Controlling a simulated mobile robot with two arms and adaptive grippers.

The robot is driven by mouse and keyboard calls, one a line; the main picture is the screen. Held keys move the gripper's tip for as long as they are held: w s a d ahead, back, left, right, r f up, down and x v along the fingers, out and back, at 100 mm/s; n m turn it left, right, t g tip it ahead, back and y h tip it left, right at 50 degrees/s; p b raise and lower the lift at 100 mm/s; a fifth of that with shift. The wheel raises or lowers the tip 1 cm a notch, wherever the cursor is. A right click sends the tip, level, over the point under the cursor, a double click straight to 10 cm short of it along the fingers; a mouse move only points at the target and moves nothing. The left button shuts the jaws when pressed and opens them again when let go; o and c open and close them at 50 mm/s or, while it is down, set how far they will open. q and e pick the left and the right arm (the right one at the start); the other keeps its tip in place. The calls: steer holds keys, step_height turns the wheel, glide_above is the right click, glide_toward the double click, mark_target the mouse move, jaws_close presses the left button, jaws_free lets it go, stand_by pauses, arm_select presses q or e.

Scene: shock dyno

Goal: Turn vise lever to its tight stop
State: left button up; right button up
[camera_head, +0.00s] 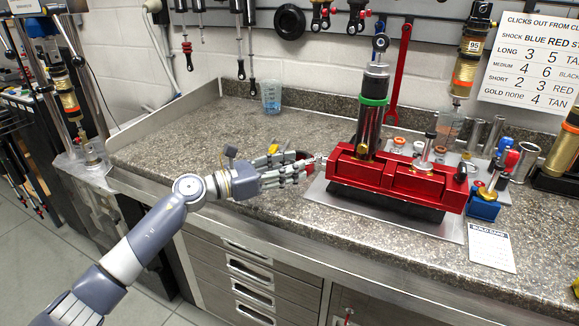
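The red vise (400,180) stands on a metal plate on the bench, right of centre. A shock body with a green ring (371,110) stands upright in it. My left gripper (300,166) is at the vise's left end, with its fingertips close to or touching the small metal fitting (320,160) there. The lever cannot be made out clearly; the fingers cover much of that spot. I cannot tell whether the fingers are closed on anything. My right gripper is not in view.
A blue measuring cup (271,96) stands at the back. Small parts, metal cylinders (492,136) and a blue block (483,206) crowd the bench right of the vise. A build card (491,247) lies in front.

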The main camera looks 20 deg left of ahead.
arm_select(q)
steer(key=v, duration=1.2)
